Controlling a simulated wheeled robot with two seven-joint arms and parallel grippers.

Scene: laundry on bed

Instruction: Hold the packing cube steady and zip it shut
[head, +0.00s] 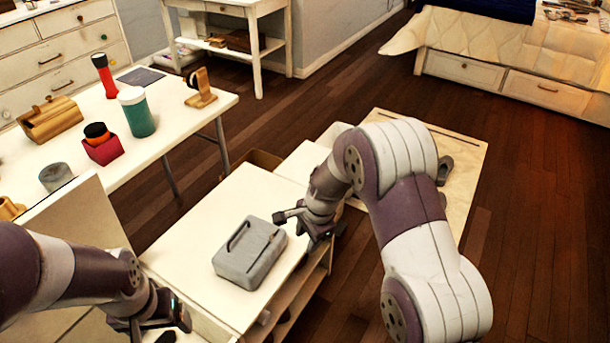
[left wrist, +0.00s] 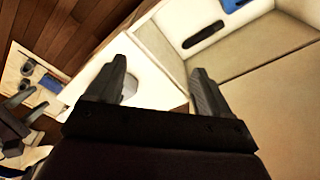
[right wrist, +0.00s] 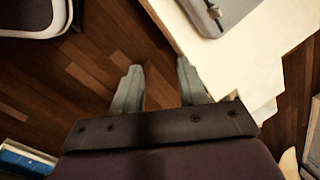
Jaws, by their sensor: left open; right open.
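The packing cube (head: 250,255) is a grey rounded box with a dark zip line and a small pull on its top. It lies flat on a white tabletop (head: 215,215); its corner also shows in the right wrist view (right wrist: 212,14). My right gripper (head: 297,232) is open and empty just right of the cube, by the table edge; in the right wrist view its fingers (right wrist: 158,85) hang over floor and edge. My left gripper (head: 160,328) is open and empty, left of and nearer than the cube. Its fingers (left wrist: 158,72) show apart. Whether either touches the cube is unclear.
An upright pale panel (head: 75,215) stands left of the cube's table. Wooden floor (head: 540,200) is open at the right.

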